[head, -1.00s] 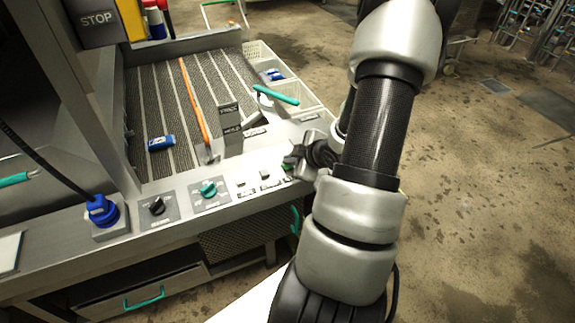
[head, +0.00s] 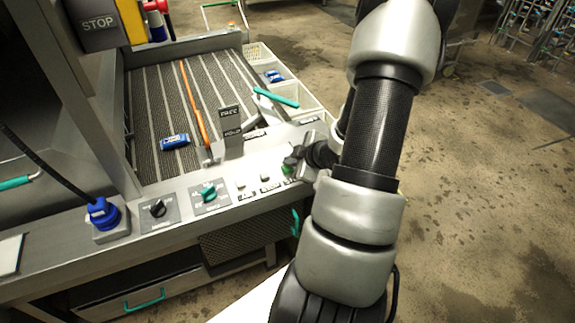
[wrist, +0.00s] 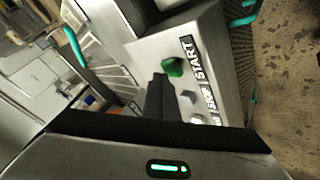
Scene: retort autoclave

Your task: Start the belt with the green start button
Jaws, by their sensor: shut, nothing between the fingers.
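The green start button (head: 287,168) is on the right part of the grey control panel. In the wrist view the green button (wrist: 173,67) stands beside the white START label (wrist: 195,62). My gripper (head: 291,163) is shut and empty, with its fingertips at the button. In the wrist view the dark fingertips (wrist: 160,80) are just left of and below the button; whether they touch it I cannot tell. The ribbed belt (head: 150,100) lies behind the panel, with a blue item (head: 174,141) on it, left of an orange guide bar (head: 194,105).
Left along the panel are a teal knob (head: 208,190), a black knob (head: 157,208) and a blue plug (head: 101,212) with a cable. A small upright sign (head: 231,118) stands behind the panel. White bins (head: 297,117) line the belt's right side. Open floor lies to the right.

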